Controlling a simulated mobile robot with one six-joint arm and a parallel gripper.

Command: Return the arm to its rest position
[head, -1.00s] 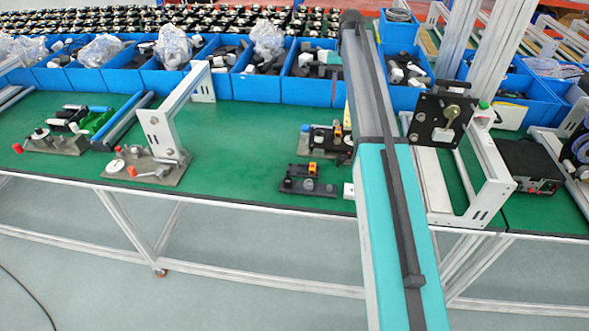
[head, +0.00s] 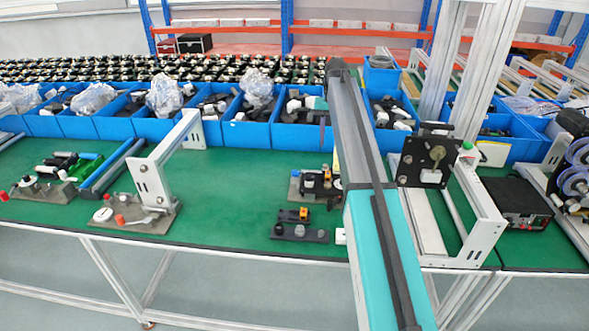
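Neither my arm nor my gripper shows in the head view, so its pose and whether it is open cannot be seen. The view is of a long green-topped workbench (head: 235,180) with fixtures and bins on it.
A long grey and teal beam (head: 377,255) juts from the bench towards me. A white frame (head: 487,225) with a black plate (head: 413,163) stands right of it. Small fixtures (head: 299,233) sit left of it. Blue bins (head: 251,136) line the back. A black box (head: 520,204) sits at right.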

